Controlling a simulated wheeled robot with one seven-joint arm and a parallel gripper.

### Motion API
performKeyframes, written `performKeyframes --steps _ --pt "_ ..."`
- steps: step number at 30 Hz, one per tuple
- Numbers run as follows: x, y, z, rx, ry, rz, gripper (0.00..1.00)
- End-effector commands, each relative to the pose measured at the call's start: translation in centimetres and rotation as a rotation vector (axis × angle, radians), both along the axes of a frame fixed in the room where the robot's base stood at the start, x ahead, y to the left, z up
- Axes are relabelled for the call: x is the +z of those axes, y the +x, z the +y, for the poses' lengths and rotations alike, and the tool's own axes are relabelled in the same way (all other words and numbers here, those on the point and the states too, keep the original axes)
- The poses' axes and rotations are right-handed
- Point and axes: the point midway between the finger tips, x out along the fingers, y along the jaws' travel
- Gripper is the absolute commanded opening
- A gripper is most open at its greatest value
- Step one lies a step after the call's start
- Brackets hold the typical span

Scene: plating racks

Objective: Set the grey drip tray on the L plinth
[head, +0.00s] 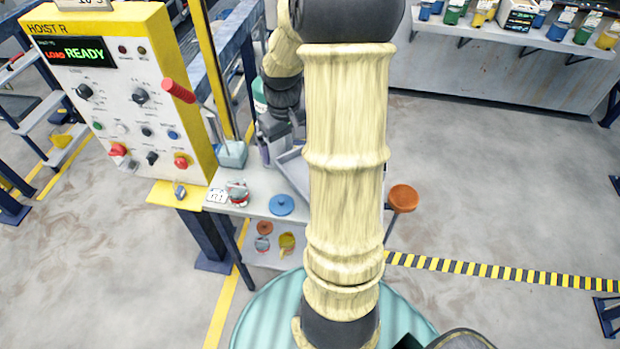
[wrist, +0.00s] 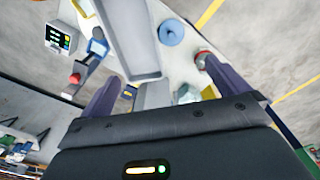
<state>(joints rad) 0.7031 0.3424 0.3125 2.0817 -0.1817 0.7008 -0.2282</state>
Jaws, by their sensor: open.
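The grey drip tray (head: 294,172) lies on the work table, partly hidden behind my arm in the head view. In the wrist view the long, shallow grey tray (wrist: 135,38) runs from the top edge down toward the space between my fingers. My gripper (wrist: 160,72) is open, its two dark purple fingers wide apart, with the near end of the tray between or beyond them; contact cannot be told. In the head view the gripper (head: 272,140) is small beside the tray, partly hidden. I cannot make out a plinth marked L.
A blue disc (head: 282,205) lies on the table near a red-and-grey item (head: 237,192) and a small label (head: 217,196). The HOIST R panel (head: 120,100) stands at left. An orange stool (head: 403,197) stands right of the table. Open floor lies to the right.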

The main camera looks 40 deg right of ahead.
Motion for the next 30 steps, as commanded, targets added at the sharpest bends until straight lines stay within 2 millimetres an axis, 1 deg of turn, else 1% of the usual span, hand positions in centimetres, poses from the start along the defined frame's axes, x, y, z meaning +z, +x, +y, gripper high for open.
performKeyframes --steps 1,3,6,8,20,23,30 --pt "0.2 0.0 -2.0 -0.018 0.008 0.008 1.0" --pt "0.3 0.0 -4.0 -0.026 0.017 0.018 1.0" --pt "0.4 -0.2 -5.9 -0.033 0.025 0.027 1.0" --pt "0.4 -0.3 -6.5 -0.035 0.028 0.03 1.0" --pt "0.1 -0.3 -6.7 -0.035 0.03 0.033 1.0" --pt "-0.8 -0.3 -6.7 -0.034 0.03 0.035 1.0" --pt "-4.9 -0.4 -6.6 -0.034 0.033 0.035 1.0"
